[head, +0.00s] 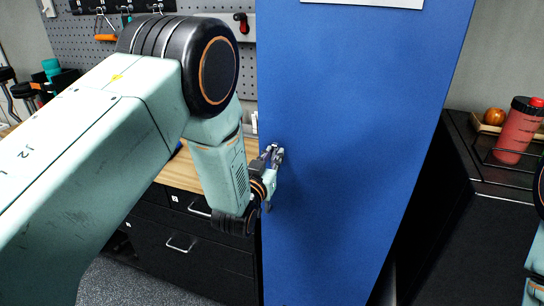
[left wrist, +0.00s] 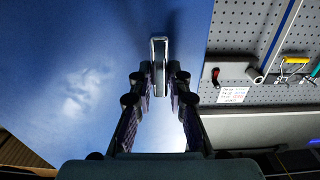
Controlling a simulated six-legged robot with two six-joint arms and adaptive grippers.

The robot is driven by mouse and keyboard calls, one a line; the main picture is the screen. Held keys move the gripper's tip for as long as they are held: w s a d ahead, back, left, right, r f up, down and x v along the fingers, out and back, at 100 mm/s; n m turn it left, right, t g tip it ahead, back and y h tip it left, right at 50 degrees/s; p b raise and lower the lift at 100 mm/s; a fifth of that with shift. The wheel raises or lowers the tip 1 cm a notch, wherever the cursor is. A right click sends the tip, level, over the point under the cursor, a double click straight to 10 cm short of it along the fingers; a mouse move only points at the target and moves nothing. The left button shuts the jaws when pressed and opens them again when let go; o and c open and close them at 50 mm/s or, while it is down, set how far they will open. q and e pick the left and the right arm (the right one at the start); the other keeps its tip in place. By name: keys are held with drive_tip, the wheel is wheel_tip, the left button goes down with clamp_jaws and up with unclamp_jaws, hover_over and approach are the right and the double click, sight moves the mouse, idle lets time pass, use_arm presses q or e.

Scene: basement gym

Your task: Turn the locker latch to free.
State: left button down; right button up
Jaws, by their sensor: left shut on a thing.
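The tall blue locker (head: 345,130) fills the middle of the head view, and its blue face also shows in the left wrist view (left wrist: 70,85). The latch (left wrist: 159,50) is a slim grey metal bar, lengthwise up and down in the left wrist view, near the locker's edge. My left gripper (head: 277,152) is at the left edge of the blue face. In the left wrist view its fingers (left wrist: 159,88) are closed on both sides of the latch's lower part. In the head view the gripper hides most of the latch. My right gripper is out of view.
A wooden workbench (head: 180,174) with black drawers (head: 185,222) stands left of the locker, below a grey pegboard (head: 215,50) with tools. A dark cabinet (head: 460,240) at right carries a red bottle (head: 516,132) in a rack and a tray with an orange fruit (head: 494,116).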

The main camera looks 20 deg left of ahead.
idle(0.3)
use_arm(q)
drive_tip(key=n, duration=0.3)
drive_tip(key=shift+a+f+n+b, duration=0.1)
drive_tip(key=shift+n+b, duration=0.25)
drive_tip(key=shift+n, duration=0.05)
drive_tip(key=n, duration=0.5)
drive_tip(key=shift+a+f+b, duration=0.1)
drive_tip(key=shift+a+b, duration=0.05)
drive_tip(key=shift+b, duration=0.25)
drive_tip(key=n, duration=0.6)
drive_tip(key=n+b, duration=0.1)
drive_tip(key=n, duration=0.1)
drive_tip(key=shift+a+f+n, duration=0.1)
drive_tip(key=shift+f+n, duration=0.15)
drive_tip(key=shift+n, duration=0.45)
